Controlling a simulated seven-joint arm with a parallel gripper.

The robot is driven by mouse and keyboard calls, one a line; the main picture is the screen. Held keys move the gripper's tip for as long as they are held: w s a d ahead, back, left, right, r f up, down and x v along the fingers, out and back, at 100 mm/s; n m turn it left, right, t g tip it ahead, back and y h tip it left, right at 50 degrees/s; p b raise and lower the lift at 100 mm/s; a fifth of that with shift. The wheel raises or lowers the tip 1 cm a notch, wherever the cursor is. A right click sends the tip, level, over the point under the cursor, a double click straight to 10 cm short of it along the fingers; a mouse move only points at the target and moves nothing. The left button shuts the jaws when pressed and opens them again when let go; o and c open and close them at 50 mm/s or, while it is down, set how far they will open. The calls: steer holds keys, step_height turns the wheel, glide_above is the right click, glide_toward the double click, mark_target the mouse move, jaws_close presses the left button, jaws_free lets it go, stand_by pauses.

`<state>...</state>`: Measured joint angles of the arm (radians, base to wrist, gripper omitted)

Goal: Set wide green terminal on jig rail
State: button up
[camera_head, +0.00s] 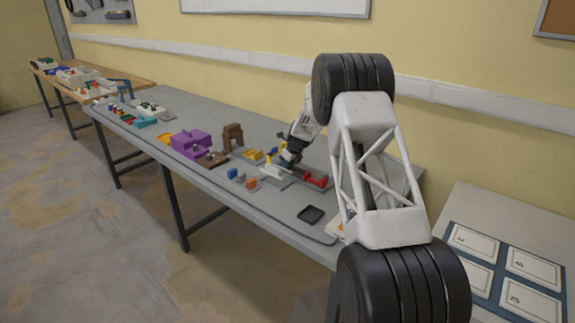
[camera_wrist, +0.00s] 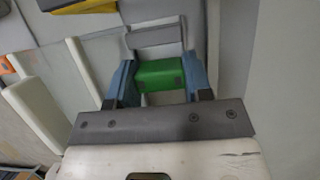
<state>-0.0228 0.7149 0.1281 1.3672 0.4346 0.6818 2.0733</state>
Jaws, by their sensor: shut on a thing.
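The wide green terminal (camera_wrist: 160,75) is a green block between the blue fingertips of my gripper (camera_wrist: 158,84) in the wrist view. The fingers are shut on its two sides. A grey block-like piece (camera_wrist: 155,36) lies just beyond it; I cannot tell whether they touch. In the head view my gripper (camera_head: 288,160) is low over the bench, beside a pale strip (camera_head: 276,173) that may be the jig rail. The terminal is too small and covered to make out there. White bars (camera_wrist: 35,115) show at the left of the wrist view.
A red piece (camera_head: 317,180) lies right of my gripper, and a black tray (camera_head: 311,215) sits nearer the bench's front edge. Blue (camera_head: 232,173) and orange (camera_head: 251,184) blocks, a brown stand (camera_head: 232,136) and a purple box (camera_head: 193,146) are to the left.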

steer(key=shift+s+f, duration=0.3)
steer(key=shift+f, duration=0.65)
steer(key=o, duration=0.9)
steer(key=shift+c, duration=0.2)
steer(key=shift+a, duration=0.1)
steer(key=shift+c, duration=1.2)
steer(key=shift+o, duration=1.3)
steer(key=shift+r, duration=0.9)
steer(key=shift+w+r, duration=0.15)
steer(key=shift+r, duration=1.25)
steer(key=shift+w+r, duration=0.1)
steer(key=shift+r, duration=1.75)
